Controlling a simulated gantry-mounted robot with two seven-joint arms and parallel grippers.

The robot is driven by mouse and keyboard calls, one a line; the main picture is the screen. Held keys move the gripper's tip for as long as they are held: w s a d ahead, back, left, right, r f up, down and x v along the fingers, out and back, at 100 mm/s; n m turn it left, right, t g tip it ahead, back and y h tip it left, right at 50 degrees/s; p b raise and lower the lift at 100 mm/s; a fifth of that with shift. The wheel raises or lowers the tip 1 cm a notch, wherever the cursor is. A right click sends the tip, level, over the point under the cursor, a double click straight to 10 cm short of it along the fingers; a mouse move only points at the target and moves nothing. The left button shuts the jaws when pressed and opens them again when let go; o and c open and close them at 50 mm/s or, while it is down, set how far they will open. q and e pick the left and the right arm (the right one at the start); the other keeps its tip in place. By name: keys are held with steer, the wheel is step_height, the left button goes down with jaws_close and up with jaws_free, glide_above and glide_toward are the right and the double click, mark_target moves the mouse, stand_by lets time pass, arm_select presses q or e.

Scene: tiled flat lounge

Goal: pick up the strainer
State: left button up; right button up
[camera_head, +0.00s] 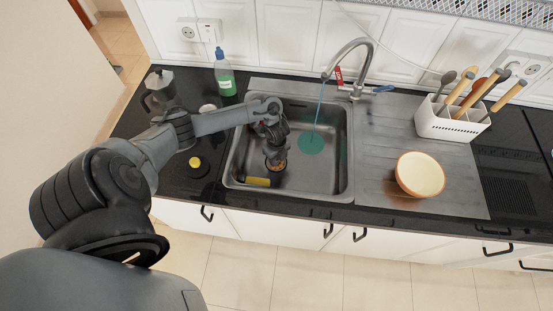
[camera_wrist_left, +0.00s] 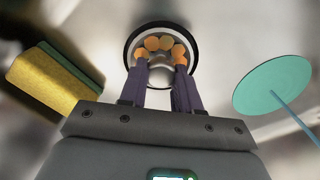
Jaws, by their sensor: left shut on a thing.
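The strainer (camera_wrist_left: 160,29) is a round piece with a pale rim and dark edge. It is low in the sink (camera_head: 347,150), towards the basin's left side. My left gripper (camera_head: 276,160) reaches down into the sink from above and is shut on the strainer. In the left wrist view the orange fingertips (camera_wrist_left: 162,54) sit inside the round rim and hide part of it. I cannot tell whether the strainer is lifted off the basin floor. My right gripper is not in view.
A yellow-and-green sponge (camera_head: 257,182) lies left of the gripper in the sink. A turquoise disc (camera_head: 311,143) lies below the tap (camera_head: 350,55), under a thin blue stream. A bowl (camera_head: 420,174) and a white utensil holder (camera_head: 445,121) stand right. A green bottle (camera_head: 226,80) stands behind my arm.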

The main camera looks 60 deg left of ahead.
arm_select(q)
steer(key=r, duration=0.1)
steer(key=r+p, duration=0.1)
steer(key=r, duration=0.2)
steer(key=shift+w+d+r, duration=0.25)
steer(key=shift+w+d, duration=0.05)
steer(key=shift+w, duration=0.1)
steer(key=w+d+r+p, duration=0.3)
steer(key=w+d+r, duration=0.3)
steer(key=w+d, duration=0.1)
steer(key=shift+w+d, duration=0.2)
steer(key=shift+w, duration=0.15)
stand_by(0.3)
